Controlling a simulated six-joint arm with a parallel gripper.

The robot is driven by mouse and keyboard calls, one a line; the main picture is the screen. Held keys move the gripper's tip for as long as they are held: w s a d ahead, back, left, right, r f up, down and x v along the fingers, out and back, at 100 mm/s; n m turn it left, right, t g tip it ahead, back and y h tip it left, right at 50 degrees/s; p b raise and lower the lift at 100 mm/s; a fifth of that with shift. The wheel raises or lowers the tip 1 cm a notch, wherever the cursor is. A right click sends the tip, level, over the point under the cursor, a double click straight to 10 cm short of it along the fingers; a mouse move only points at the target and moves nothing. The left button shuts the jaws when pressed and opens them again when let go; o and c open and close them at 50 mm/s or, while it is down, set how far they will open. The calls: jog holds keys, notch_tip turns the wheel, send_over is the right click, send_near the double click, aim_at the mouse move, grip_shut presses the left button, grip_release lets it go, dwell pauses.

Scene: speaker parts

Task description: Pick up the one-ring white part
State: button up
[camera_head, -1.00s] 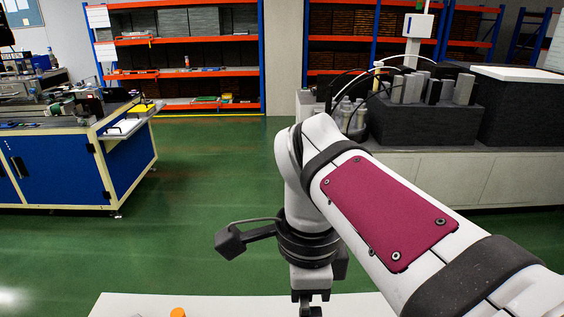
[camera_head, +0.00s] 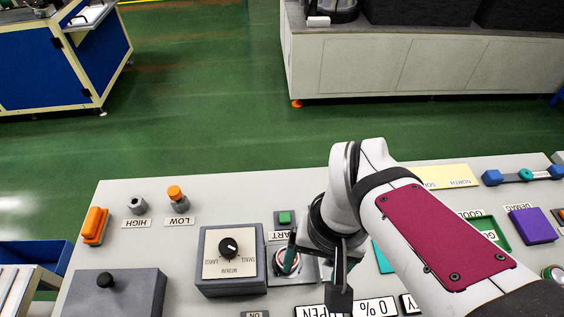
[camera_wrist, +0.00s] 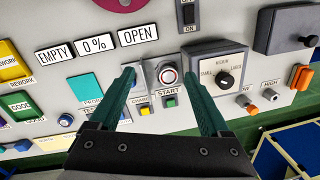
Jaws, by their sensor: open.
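My gripper (camera_wrist: 162,74) is open, its two dark green fingers spread over the grey panel. No part that I can clearly tell as the one-ring white part shows in either view. Nothing is between my fingers that I can see held.
A grey dial box (camera_head: 231,260) stands left of my gripper. A green button (camera_head: 284,218), an orange-topped post (camera_head: 176,193), a grey post (camera_head: 137,205) and an orange block (camera_head: 95,225) stand on the panel. A purple block (camera_head: 532,225) is at right. Green floor lies beyond.

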jog(key=w+a+f+n+h, duration=0.1)
jog(key=w+a+f+n, duration=0.2)
jog(key=w+n, duration=0.45)
jog(key=shift+m, duration=0.95)
jog(key=f, duration=1)
jog(key=w+f, duration=0.1)
jog(key=f, duration=0.5)
jog(key=shift+w+d, duration=0.1)
jog(key=shift+r, duration=0.1)
grip_shut()
